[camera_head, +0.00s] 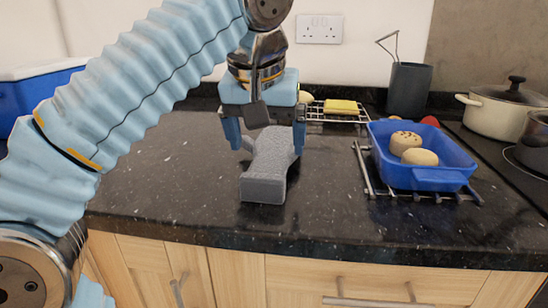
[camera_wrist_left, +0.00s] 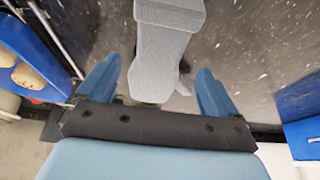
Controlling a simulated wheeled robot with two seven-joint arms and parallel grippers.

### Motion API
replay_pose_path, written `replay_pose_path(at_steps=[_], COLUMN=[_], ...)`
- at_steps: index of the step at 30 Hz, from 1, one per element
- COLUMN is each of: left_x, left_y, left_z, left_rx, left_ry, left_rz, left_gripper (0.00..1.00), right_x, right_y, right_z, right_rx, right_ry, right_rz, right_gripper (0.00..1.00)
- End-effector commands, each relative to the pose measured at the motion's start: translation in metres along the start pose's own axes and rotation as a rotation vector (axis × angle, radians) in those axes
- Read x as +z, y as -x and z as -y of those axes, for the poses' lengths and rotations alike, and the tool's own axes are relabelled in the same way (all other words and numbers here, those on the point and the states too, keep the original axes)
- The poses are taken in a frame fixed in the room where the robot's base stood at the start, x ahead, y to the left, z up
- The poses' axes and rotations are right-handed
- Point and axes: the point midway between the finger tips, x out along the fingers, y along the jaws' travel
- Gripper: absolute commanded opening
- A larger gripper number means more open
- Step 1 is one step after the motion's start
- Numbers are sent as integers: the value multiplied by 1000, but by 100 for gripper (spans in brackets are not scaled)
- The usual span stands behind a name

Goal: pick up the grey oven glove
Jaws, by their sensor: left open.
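The grey oven glove (camera_head: 266,172) lies on the dark granite worktop, its squared cuff toward the front edge. My left gripper (camera_head: 266,146) is over the glove's far part, pointing down, with its blue fingers open on either side of it. In the left wrist view the glove (camera_wrist_left: 163,52) shows between the two open fingertips (camera_wrist_left: 158,82), with a gap on each side. Part of the glove's far end is hidden behind the gripper in the head view. My right gripper is not in view.
A blue dish (camera_head: 424,176) with bread rolls stands on a wire rack (camera_head: 368,172) to the right. Behind are a yellow sponge-like block (camera_head: 341,106), a dark utensil pot (camera_head: 409,90) and a cream lidded pan (camera_head: 500,112). The worktop left of the glove is clear.

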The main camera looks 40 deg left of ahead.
Motion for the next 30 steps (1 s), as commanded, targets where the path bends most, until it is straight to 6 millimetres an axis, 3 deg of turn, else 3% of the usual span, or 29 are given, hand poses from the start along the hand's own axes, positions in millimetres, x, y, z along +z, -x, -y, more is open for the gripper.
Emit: replay_pose_path(at_steps=[7,16,28,30], left_x=[3,2,2,2], left_y=[-41,-46,-46,-46], left_z=[-1,-1,-1,-1], left_rx=[-1,0,0,1], left_ry=[1,1,1,1], left_rz=[2,1,1,1], left_gripper=[94,94,34,31], right_x=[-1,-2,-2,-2], right_y=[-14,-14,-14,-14], right_z=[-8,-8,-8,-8], right_rx=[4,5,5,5], right_ry=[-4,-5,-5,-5], right_rz=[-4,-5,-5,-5], right_gripper=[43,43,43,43])
